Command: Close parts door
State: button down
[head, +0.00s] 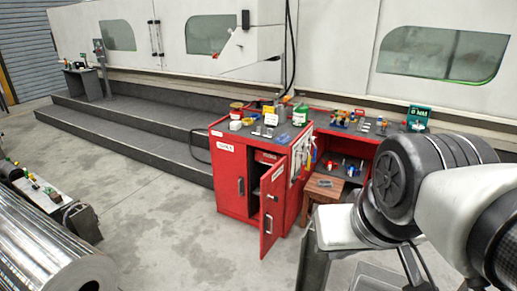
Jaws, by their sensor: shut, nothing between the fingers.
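A red cabinet (227,170) stands near the middle of the head view, with a dark top. Its left door is shut and has a white label and a dark handle. Its right door (273,206) stands open, swung out toward the viewer, with a dark gap into the cabinet beside it. A pale label is near the top of the open door, too small to read. Tools hang on the cabinet's right side behind it. My arm fills the lower right, apart from the door in the picture. I cannot make out my gripper's fingers.
A wooden stool (325,187) stands right of the cabinet, by a red workbench (345,142) with small parts. Small items cover the cabinet top. Dark steps (140,126) run behind. A large metal cylinder (45,250) lies at lower left. The floor before the cabinet is clear.

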aim_at(273, 183)
jog(key=i+j, duration=0.25)
jog(key=i, duration=0.25)
jog(key=i+j, duration=0.2)
jog(key=i, duration=0.3)
jog(key=i+j+z, duration=0.15)
jog(key=i, duration=0.25)
jog(key=i+j+z, duration=0.1)
jog(key=i, duration=0.25)
